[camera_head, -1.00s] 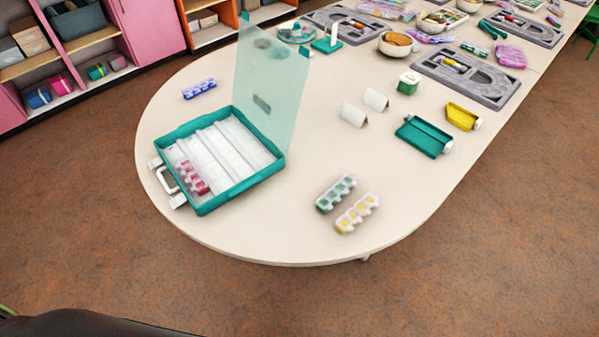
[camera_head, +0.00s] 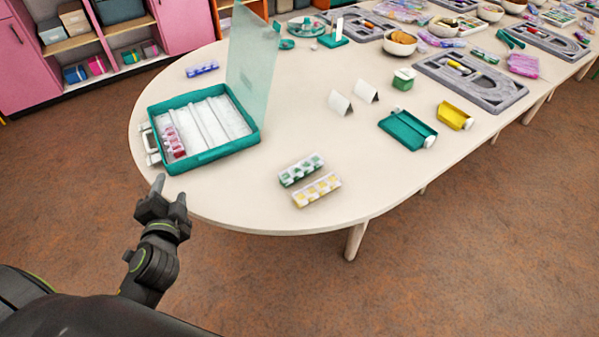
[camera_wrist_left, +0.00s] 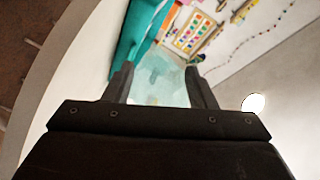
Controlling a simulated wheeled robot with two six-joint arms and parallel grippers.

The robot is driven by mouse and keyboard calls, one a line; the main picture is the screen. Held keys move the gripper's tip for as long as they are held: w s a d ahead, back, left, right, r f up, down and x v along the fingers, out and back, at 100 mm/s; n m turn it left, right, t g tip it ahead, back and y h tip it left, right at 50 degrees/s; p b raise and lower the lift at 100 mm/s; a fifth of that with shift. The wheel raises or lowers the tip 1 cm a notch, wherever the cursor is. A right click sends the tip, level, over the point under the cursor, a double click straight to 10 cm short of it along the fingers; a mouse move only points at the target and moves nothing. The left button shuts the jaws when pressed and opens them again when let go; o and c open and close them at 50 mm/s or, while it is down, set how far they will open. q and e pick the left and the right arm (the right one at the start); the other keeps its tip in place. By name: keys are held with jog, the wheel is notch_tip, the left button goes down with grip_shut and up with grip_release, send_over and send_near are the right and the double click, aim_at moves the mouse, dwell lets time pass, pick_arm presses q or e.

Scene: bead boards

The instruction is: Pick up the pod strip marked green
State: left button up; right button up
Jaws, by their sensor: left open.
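The pod strip marked green (camera_head: 301,170) lies on the near part of the table, a white strip with green squares. A strip with yellow squares (camera_head: 317,190) lies just in front of it, almost parallel. My left gripper (camera_head: 170,187) is at the table's near left edge, below the teal case, with its fingers apart and nothing between them. It is well to the left of the green strip. In the left wrist view my left fingers (camera_wrist_left: 160,84) are spread and empty, and neither strip can be made out. My right gripper is not in view.
An open teal case (camera_head: 195,165) with a raised clear lid (camera_head: 252,65) holds a red strip (camera_head: 173,141). A blue strip (camera_head: 202,68) lies behind it. White cards (camera_head: 340,103), a teal tray (camera_head: 407,130) and a yellow tray (camera_head: 454,115) stand right. Table around the strips is clear.

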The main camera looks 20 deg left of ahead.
pick_arm(q)
jog(key=w+d+r+m+t+h, duration=0.5)
jog(key=d+r+m+t+h, duration=0.4)
jog(key=m, duration=0.8)
jog(key=d+m+g+h, duration=0.4)
jog(key=m+g+h, duration=0.25)
jog(key=m, duration=0.35)
jog(key=m+g, duration=0.6)
jog(key=m, duration=0.3)
send_near(297, 171)
jog(key=shift+w+d+f, duration=0.1)
jog(key=shift+w+d, duration=0.55)
jog(key=shift+w, duration=0.2)
jog(key=shift+f+x, duration=0.15)
jog(key=shift+x, duration=1.4)
jog(key=shift+f+x, duration=0.15)
jog(key=shift+x, duration=1.35)
jog(key=shift+s+a, duration=0.1)
jog(key=shift+a, duration=0.05)
jog(key=c, duration=0.8)
